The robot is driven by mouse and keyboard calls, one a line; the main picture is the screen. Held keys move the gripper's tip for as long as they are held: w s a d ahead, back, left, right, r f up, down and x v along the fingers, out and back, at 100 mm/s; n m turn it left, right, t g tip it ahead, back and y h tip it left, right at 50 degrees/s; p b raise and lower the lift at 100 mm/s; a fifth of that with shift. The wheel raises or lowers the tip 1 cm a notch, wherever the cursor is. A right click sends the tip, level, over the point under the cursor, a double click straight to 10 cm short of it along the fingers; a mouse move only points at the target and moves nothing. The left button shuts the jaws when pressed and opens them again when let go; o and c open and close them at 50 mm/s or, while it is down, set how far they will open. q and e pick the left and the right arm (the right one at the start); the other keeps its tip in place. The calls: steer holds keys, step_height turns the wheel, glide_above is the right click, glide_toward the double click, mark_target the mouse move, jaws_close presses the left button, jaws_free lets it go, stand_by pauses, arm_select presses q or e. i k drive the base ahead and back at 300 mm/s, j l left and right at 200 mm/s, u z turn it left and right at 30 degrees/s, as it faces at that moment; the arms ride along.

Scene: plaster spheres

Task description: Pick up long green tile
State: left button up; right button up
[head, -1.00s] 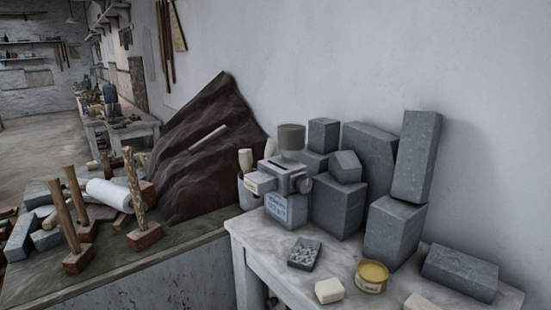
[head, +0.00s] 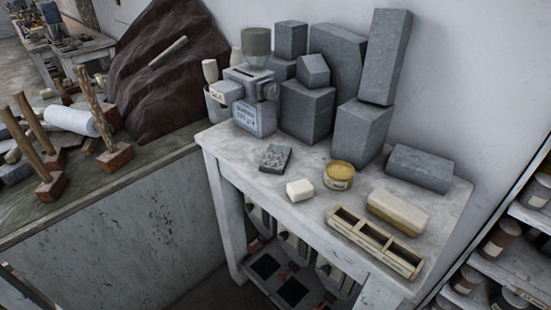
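I see no long green tile that I can make out in the head view. A small dark speckled tile-like slab (head: 275,158) lies flat on the pale worktable (head: 222,149), left of a round yellow tin (head: 339,175); it looks grey rather than green. Neither of my grippers shows in the view, so their state is hidden.
Grey stone blocks (head: 362,130) are stacked along the wall, beside a grinder-like machine (head: 253,105). A cream block (head: 299,190), a tan block (head: 397,211) and a compartmented wooden tray (head: 374,243) lie near the front. Shelves with jars (head: 501,238) stand at right.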

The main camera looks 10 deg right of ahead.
mark_target(274, 160)
steer(key=z, duration=4.5)
steer(key=l+u, duration=0.2)
steer(key=u, duration=4.05)
steer(key=i+j, duration=0.2)
steer(key=j, duration=0.15)
steer(key=i+j, duration=0.2)
steer(key=j, duration=0.15)
steer(key=i+j+z, duration=0.1)
steer(key=j+z, duration=0.15)
steer(key=z, duration=0.15)
steer(key=j+z, duration=0.25)
steer(key=z, duration=0.2)
steer(key=i+j+z, duration=0.1)
steer(key=j+z, duration=0.3)
steer(key=l, duration=0.15)
